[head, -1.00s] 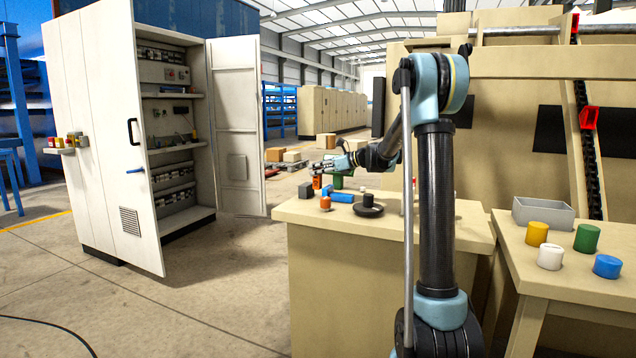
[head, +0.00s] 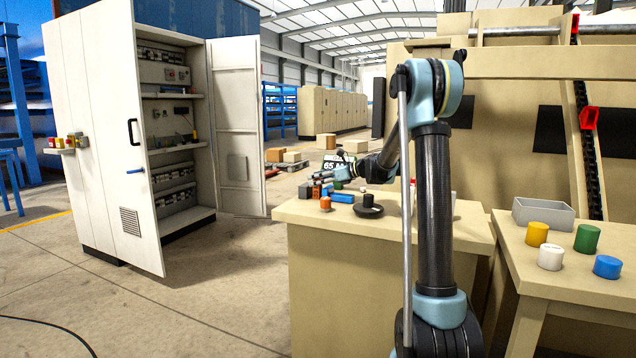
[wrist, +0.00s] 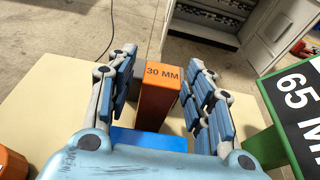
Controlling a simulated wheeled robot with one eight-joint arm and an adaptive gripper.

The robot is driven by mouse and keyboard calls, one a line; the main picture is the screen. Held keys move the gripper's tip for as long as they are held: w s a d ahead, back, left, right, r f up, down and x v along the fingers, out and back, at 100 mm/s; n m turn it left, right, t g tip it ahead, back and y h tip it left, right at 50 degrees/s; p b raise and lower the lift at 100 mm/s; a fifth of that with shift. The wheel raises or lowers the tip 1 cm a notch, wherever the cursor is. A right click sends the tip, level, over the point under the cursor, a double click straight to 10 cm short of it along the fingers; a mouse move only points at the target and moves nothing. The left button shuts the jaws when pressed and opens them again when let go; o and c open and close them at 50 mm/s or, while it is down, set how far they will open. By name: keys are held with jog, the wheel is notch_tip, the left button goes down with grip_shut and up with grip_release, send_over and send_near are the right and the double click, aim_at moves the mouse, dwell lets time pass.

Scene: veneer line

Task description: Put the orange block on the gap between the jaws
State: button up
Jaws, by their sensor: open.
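The orange block (wrist: 158,100), marked "30 MM" on its end face, stands between the two spread fingers of my gripper (wrist: 160,68) in the wrist view. The fingers are open, with a gap on each side of it. In the head view my gripper (head: 321,177) is low over the far left of the bench, and the block is small and partly hidden there. A blue piece (wrist: 150,140) lies beside the block, towards my palm; it also shows in the head view (head: 342,197). I cannot make out the jaws or their gap.
A green block (wrist: 263,148) with a black "65 M" plate (wrist: 298,100) stands close right of my gripper. A side table holds coloured cylinders and a grey bin (head: 543,214).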

jog(key=v, duration=1.2)
jog(key=shift+r, duration=0.15)
jog(key=s+f+n+h, duration=0.1)
jog(key=s+n, duration=0.1)
jog(key=s, duration=0.2)
jog(key=s+f+n+h, duration=0.1)
jog(key=s+n, duration=0.1)
jog(key=s, duration=0.3)
jog(key=s+d+f+n+g+h, duration=0.1)
jog(key=s+n, duration=0.1)
jog(key=s, duration=0.3)
jog(key=shift+f, duration=0.1)
jog(key=s+d+f+n+h, duration=0.3)
jog(key=s+d+f+n, duration=0.2)
jog(key=s, duration=0.6)
jog(key=s+d+f+n+g+h, duration=0.1)
jog(key=s+d+f+n+h, duration=0.3)
jog(key=s+f, duration=0.5)
jog(key=s+d+f+n+h, duration=0.3)
jog(key=s+d+f+n, duration=0.3)
jog(key=s, duration=0.8)
jog(key=shift+s+d+f+n+g+h, duration=0.35)
jog(key=shift+s+f+n+g+h, duration=0.1)
jog(key=shift+n, duration=0.15)
jog(key=shift+w+f, duration=0.2)
jog(key=shift+w, duration=0.3)
